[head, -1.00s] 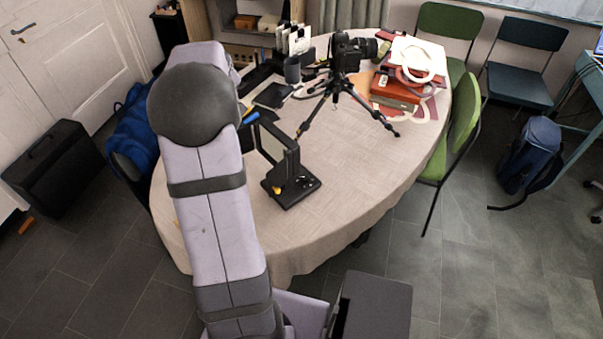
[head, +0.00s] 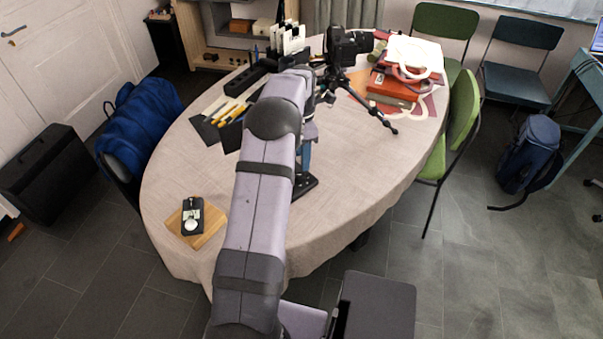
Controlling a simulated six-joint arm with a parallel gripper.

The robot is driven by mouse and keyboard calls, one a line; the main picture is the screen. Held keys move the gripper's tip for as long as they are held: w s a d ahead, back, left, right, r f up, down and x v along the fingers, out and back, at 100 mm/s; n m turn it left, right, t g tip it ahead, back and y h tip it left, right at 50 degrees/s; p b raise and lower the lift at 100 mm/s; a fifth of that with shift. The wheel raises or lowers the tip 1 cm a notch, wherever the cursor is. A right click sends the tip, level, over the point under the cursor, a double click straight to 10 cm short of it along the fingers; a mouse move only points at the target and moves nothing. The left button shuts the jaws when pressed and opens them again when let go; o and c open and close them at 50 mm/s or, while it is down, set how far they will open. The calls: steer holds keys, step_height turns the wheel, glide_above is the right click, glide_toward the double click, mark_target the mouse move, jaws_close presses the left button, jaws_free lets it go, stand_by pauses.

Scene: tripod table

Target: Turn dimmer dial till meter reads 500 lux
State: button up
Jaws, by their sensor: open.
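A small black device with a round white disc, likely the lux meter (head: 192,216), lies on a wooden board (head: 211,232) at the table's near left. Any reading is too small to make out. The black base (head: 308,184) that carries the upright panel shows only its right corner. My arm covers the panel and the rest of the base, including the dial. My gripper (head: 306,152) points down just above this base, partly hidden behind my own arm. It is open; its fingertips are not clear, and I cannot tell whether they touch the dial.
A camera on a tripod (head: 347,76) stands behind my gripper, one leg reaching right. Red books and papers (head: 392,88) lie at the back right. Dark pads with yellow pencils (head: 225,112) lie at the left back. The front right tablecloth (head: 365,175) is clear.

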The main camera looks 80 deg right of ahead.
mark_target(301, 175)
steer(key=shift+w+f+p, duration=0.1)
steer(key=shift+f+p, duration=0.85)
steer(key=shift+f, duration=2.7)
